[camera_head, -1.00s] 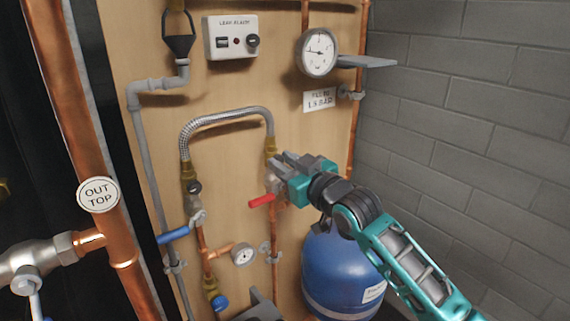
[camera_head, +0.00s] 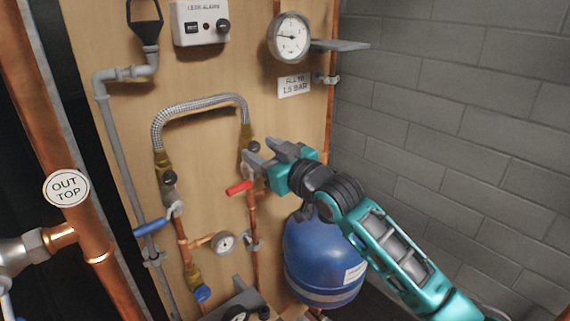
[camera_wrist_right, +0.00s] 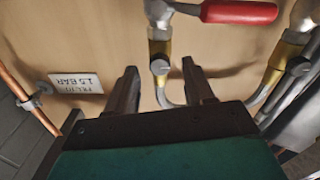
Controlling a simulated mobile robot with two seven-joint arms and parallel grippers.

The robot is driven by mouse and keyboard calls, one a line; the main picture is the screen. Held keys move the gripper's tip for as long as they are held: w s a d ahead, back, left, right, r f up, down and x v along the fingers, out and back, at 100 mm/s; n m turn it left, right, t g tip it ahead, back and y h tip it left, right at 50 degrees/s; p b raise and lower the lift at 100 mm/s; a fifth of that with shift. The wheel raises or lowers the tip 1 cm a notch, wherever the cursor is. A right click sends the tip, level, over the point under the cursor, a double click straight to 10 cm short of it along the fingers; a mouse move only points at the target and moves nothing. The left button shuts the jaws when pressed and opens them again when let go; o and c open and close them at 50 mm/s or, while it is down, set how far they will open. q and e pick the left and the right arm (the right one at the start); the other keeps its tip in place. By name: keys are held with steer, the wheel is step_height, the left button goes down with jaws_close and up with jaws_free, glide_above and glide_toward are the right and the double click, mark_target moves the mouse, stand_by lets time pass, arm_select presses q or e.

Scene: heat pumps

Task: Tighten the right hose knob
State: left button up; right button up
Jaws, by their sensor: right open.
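The braided hose (camera_head: 200,108) arches between two brass fittings on the wooden board. At its right end the brass fitting (camera_head: 246,134) carries a small dark knob (camera_head: 254,147). My right gripper (camera_head: 262,153) is open beside this knob in the head view, its fingers pointing left. In the right wrist view the knob (camera_wrist_right: 160,67) shows beyond and between the two open fingers (camera_wrist_right: 160,82), apart from both. The left hose knob (camera_head: 169,177) sits on the left brass fitting. My left gripper is not in view.
A red valve lever (camera_head: 239,187) sits just below the right fitting, and a blue lever (camera_head: 150,227) lower left. A blue tank (camera_head: 322,250) stands below my right arm.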

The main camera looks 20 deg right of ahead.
steer(key=v, duration=1.2)
steer(key=shift+b, duration=0.4)
steer(key=shift+f, duration=0.1)
steer(key=s+f+m+g+h, duration=0.1)
steer(key=s+f, duration=0.1)
steer(key=f, duration=0.7)
steer(key=s+f+m+g+h, duration=0.1)
steer(key=s+f+m+h, duration=0.15)
steer(key=f, duration=0.65)
steer(key=s+a+f+g+h, duration=0.1)
steer(key=s+f+g, duration=0.2)
steer(key=s+f, duration=1)
step_height(320, 180, down, 3)
steer(key=shift+s+r+g, duration=0.1)
steer(key=shift+s+g, duration=0.2)
steer(key=shift+g, duration=0.1)
steer(key=shift+m, duration=0.25)
